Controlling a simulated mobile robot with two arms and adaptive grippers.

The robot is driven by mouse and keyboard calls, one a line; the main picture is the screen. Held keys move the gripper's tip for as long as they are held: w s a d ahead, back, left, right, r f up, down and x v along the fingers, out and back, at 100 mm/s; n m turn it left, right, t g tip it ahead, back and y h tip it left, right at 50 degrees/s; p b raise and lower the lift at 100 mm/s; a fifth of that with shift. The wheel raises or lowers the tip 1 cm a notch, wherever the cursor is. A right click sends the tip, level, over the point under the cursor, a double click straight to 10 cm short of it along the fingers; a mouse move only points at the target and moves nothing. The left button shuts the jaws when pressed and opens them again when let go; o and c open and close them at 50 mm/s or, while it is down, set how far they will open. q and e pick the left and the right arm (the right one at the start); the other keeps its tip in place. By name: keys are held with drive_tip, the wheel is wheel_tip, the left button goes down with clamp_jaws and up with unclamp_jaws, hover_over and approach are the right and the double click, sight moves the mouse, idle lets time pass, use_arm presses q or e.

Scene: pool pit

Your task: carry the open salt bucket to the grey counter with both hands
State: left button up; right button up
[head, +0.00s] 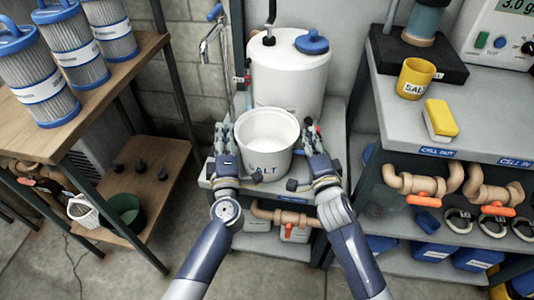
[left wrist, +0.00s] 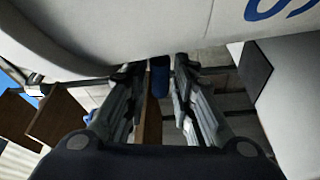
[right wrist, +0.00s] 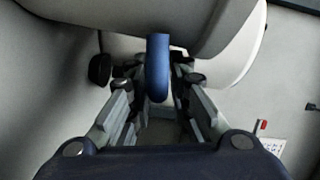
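The open white bucket (head: 268,145), with dark "SALT" lettering, stands upright on a low grey stand in the middle of the head view. Its inside looks pale. My left gripper (head: 222,140) is at its left side and my right gripper (head: 313,138) at its right side. In the left wrist view a blue handle (left wrist: 160,76) shows between the parted fingers. In the right wrist view a blue handle (right wrist: 158,68) hangs between the parted fingers, with gaps beside it. The grey counter (head: 475,105) is at the right.
A large white tank (head: 290,75) stands right behind the bucket. The counter carries a yellow cup (head: 414,78), a yellow sponge (head: 440,119), a black-based device and a meter. Pipes with orange valves (head: 424,197) stick out below it. A wooden bench (head: 100,95) with filter cartridges is at the left.

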use_arm(q)
clamp_jaws()
use_arm(e)
clamp_jaws()
use_arm(q)
drive_tip(key=shift+r, duration=0.2)
use_arm(e)
drive_tip(key=shift+r, duration=0.1)
use_arm(q)
drive_tip(key=shift+r, duration=0.15)
use_arm(e)
drive_tip(key=shift+r, duration=0.15)
